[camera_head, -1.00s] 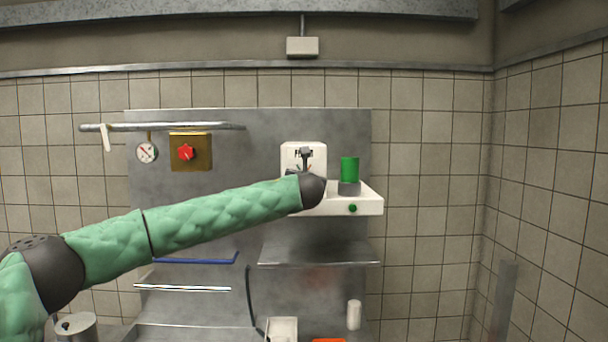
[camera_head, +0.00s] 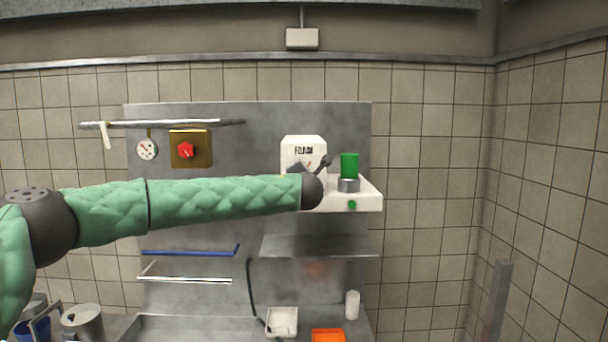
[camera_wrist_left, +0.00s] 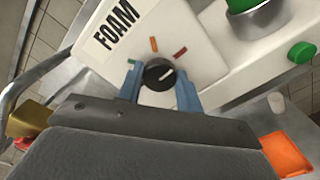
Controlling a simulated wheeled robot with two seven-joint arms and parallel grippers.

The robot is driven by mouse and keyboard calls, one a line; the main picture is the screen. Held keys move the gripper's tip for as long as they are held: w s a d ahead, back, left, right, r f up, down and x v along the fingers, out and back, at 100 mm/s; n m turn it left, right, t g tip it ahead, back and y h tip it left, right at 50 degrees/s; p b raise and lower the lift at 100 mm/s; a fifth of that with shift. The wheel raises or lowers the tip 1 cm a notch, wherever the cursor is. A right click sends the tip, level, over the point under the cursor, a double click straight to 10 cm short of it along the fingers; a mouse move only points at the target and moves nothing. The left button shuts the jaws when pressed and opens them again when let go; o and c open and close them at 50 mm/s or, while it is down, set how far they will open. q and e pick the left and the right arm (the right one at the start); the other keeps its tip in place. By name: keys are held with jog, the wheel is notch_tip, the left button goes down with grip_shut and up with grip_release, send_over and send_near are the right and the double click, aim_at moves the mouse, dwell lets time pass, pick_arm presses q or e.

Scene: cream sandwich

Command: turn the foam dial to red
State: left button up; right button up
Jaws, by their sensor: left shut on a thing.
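The white foam machine (camera_head: 303,147) with the "FOAM" label stands on the back panel in the head view. My left arm reaches across in front of it and hides the dial there. In the left wrist view, the round black foam dial (camera_wrist_left: 159,74) sits between the blue fingers of my left gripper (camera_wrist_left: 160,84), which is shut on it. Its white pointer line points right and slightly up, on the side of the red mark (camera_wrist_left: 181,52). An orange mark (camera_wrist_left: 153,45) is above the dial and a green mark (camera_wrist_left: 131,62) is to its left.
A green cylinder (camera_head: 349,165) in a grey holder stands right of the machine, above a green button (camera_head: 352,205). A red knob (camera_head: 186,150) on a brass plate and a gauge (camera_head: 147,149) are to the left. An orange tray (camera_head: 328,335) lies below.

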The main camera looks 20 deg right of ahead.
pick_arm(q)
jog(key=shift+f, duration=0.2)
pick_arm(e)
jog(key=shift+a+r, duration=0.1)
pick_arm(q)
jog(key=o, duration=1)
jog(key=shift+r, duration=0.1)
pick_arm(e)
jog(key=shift+d, duration=0.2)
pick_arm(q)
jog(key=shift+b+v, duration=2.25)
jog(key=shift+v, duration=1.65)
pick_arm(e)
jog(key=w+a+f, duration=0.1)
jog(key=w, duration=0.7)
jog(key=shift+a+f+t, duration=0.15)
jog(key=shift+a+t, duration=0.15)
jog(key=shift+a, duration=0.05)
